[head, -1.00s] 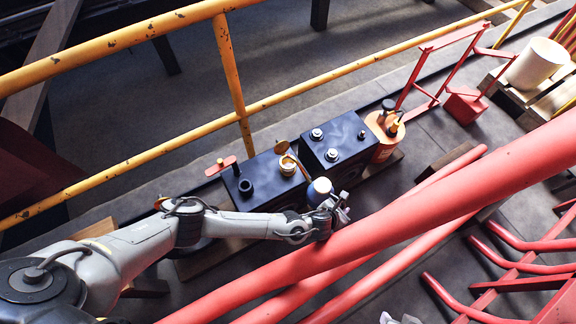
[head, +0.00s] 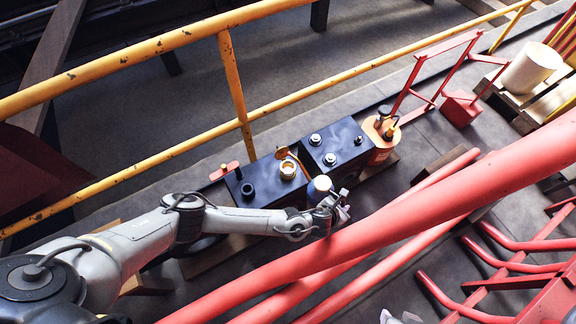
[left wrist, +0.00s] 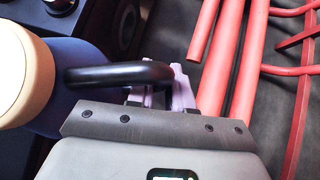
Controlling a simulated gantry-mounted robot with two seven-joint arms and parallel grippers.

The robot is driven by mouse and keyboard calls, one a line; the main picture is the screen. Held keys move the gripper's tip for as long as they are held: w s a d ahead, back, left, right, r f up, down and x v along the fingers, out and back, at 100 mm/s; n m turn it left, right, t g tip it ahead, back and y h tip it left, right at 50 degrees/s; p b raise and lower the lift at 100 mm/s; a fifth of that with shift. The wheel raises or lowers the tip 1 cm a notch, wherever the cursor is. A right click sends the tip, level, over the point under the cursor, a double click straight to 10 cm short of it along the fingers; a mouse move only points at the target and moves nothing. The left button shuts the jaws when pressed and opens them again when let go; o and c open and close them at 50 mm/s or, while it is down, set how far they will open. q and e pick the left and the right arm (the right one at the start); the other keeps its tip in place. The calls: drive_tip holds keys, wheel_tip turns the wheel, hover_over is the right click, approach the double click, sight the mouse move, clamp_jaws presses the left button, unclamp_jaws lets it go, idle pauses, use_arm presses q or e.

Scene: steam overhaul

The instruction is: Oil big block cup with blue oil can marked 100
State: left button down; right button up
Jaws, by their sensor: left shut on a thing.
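My left gripper (head: 340,204) is shut on the black handle (left wrist: 120,75) of the blue oil can (head: 318,196), which has a cream top (left wrist: 15,75). The can is beside the near side of the dark block; no marking on it is legible. A brass cup (head: 288,169) sits on top of this block (head: 262,180). A thin copper-coloured piece, apparently the can's spout (head: 297,163), runs from the can to the cup's far side. I cannot tell whether its tip is over the cup. Pale tips at the bottom edge may be my right gripper (head: 400,318).
A second dark block (head: 335,145) with bolts stands to the right, then an orange can (head: 382,145). Thick red pipes (head: 400,222) cross close in front of the gripper. A yellow railing (head: 170,153) runs behind. A cream bucket (head: 531,65) stands at upper right.

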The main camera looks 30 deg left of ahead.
use_arm(q)
wheel_tip(320, 180, up, 11)
drive_tip(key=p, duration=0.9)
drive_tip(key=shift+f+p, duration=0.15)
drive_tip(key=shift+p, duration=0.2)
